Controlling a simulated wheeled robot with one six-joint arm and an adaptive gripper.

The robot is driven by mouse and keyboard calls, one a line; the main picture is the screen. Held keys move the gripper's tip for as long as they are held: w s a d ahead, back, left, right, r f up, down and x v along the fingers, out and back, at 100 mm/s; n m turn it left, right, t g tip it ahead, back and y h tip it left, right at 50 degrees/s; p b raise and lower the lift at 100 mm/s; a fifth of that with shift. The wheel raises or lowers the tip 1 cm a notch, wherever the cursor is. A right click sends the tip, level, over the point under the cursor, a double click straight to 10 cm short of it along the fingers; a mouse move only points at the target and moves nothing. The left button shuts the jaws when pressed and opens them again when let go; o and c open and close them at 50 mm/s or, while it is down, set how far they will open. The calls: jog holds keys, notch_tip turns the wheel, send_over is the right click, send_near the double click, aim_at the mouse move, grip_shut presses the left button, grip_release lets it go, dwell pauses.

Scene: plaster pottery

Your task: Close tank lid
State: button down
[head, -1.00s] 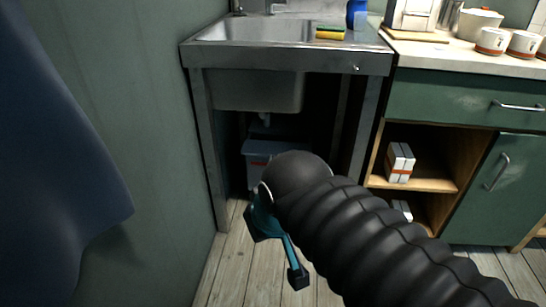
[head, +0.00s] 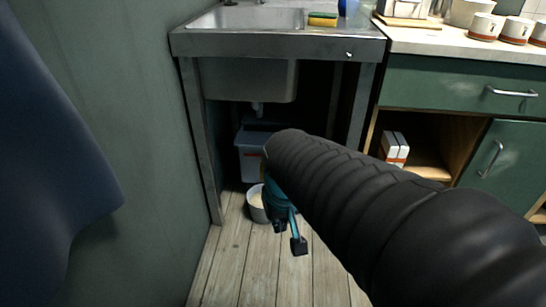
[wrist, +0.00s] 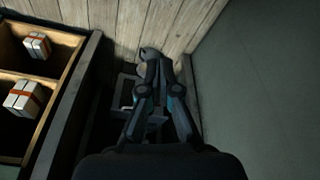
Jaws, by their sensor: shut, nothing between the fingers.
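The tank appears to be the pale grey-blue bin (head: 247,165) with a red stripe, standing on the floor under the sink. My arm hides its right side. Its top edge is in shadow, and I cannot tell how the lid lies. My gripper (head: 289,238), teal and dark, hangs low in front of the sink, to the right of a small pale bowl (head: 257,205) and partly overlapping it in the picture. In the wrist view my gripper (wrist: 153,60) is shut and empty, with dark grey box-like edges behind it that are too dim to make out.
The steel sink (head: 240,45) and its leg (head: 197,140) frame the dark space under it. A green cabinet (head: 440,90) with open shelves holding white boxes (head: 395,147) stands at right. A green wall (head: 130,100) closes the left. The plank floor (head: 240,265) in front is clear.

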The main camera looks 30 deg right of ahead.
jog(key=w+d+f+n+t+h+b, duration=0.15)
jog(key=w+d+f+n, duration=0.25)
jog(key=w+d+f, duration=0.7)
jog(key=w+d+f+n+t+h+b, duration=0.15)
jog(key=w+d+f+n, duration=0.25)
jog(key=d+f, duration=1.35)
jog(key=w+a+r+n+t+y, duration=0.3)
jog(key=w+r+n+t+y, duration=0.15)
jog(key=w+r+n, duration=0.2)
jog(key=w+a+r+n+t+y, duration=0.3)
jog(key=w+r+n+t, duration=0.2)
jog(key=n+t, duration=0.15)
jog(key=d+x, duration=0.2)
jog(key=x, duration=1)
jog(key=shift+w+d+f+g+b, duration=0.3)
jog(key=shift+w+d+f+b, duration=0.05)
jog(key=shift+w+f+b, duration=0.1)
